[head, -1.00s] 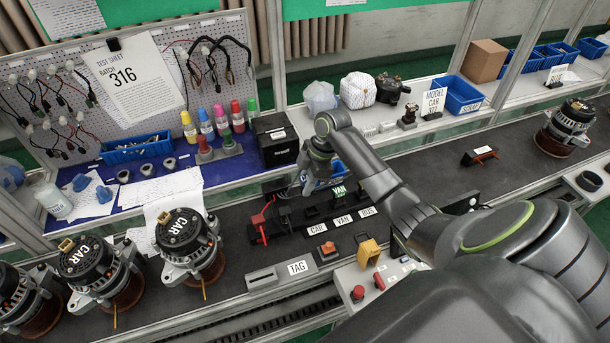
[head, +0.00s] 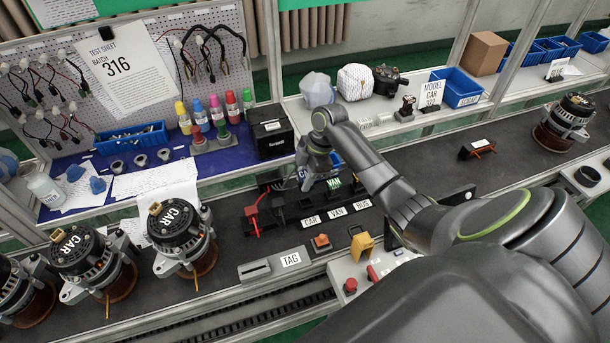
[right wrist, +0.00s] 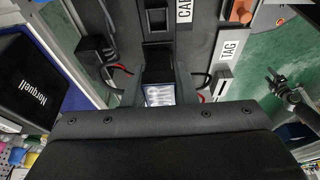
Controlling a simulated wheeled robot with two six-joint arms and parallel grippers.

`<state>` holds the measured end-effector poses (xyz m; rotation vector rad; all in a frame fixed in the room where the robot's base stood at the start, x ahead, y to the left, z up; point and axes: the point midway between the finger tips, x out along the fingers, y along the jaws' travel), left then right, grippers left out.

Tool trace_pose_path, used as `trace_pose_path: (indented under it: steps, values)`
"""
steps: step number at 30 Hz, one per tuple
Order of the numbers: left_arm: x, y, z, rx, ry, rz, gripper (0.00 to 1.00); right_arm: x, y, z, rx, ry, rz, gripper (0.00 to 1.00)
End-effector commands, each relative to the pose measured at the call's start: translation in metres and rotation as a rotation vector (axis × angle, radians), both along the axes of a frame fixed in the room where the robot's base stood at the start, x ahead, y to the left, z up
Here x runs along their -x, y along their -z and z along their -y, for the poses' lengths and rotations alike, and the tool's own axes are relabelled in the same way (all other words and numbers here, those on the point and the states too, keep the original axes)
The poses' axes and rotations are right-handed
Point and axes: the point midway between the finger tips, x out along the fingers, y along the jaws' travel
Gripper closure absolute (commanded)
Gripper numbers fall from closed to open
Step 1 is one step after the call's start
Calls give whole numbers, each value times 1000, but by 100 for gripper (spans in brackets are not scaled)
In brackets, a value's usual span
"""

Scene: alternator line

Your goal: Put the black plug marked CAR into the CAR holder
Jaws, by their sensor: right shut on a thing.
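My right gripper (head: 304,181) is shut on the black CAR plug (right wrist: 158,95); its pale label shows between the fingers in the right wrist view, too small to read there. The gripper hangs over the back of the holder row. The CAR holder (right wrist: 157,22) is a dark slotted block beside the white CAR label, which also shows in the head view (head: 311,221). I cannot tell whether the plug touches the holder; the gripper hides the plug's lower end. A plug with a green VAN label (head: 333,183) stands just right of the gripper.
Red leads (head: 254,212) stand left of the holders. A TAG unit (head: 255,269), an orange button (head: 321,241) and a yellow block (head: 362,244) lie in front. A black Norquell box (head: 271,130) stands behind. Alternators marked CAR (head: 179,224) stand at left.

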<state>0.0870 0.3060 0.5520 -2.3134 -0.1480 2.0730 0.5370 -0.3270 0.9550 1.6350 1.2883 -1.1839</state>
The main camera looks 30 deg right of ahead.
Motion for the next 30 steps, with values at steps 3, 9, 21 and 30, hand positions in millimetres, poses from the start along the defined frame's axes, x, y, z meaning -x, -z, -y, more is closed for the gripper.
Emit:
trace_pose_path:
  steps: [3, 9, 21, 30]
  values:
    - [0, 11, 2, 2, -1, 0, 40, 0, 16, 0, -1, 1, 0, 100]
    - [0, 24, 2, 2, -1, -1, 40, 0, 35, 0, 0, 0, 0, 100]
    - [1, 29, 2, 2, -1, -2, 40, 0, 46, 0, 0, 1, 2, 100]
    - [2, 29, 1, 1, -1, -3, 40, 0, 46, 0, 0, 0, 1, 100]
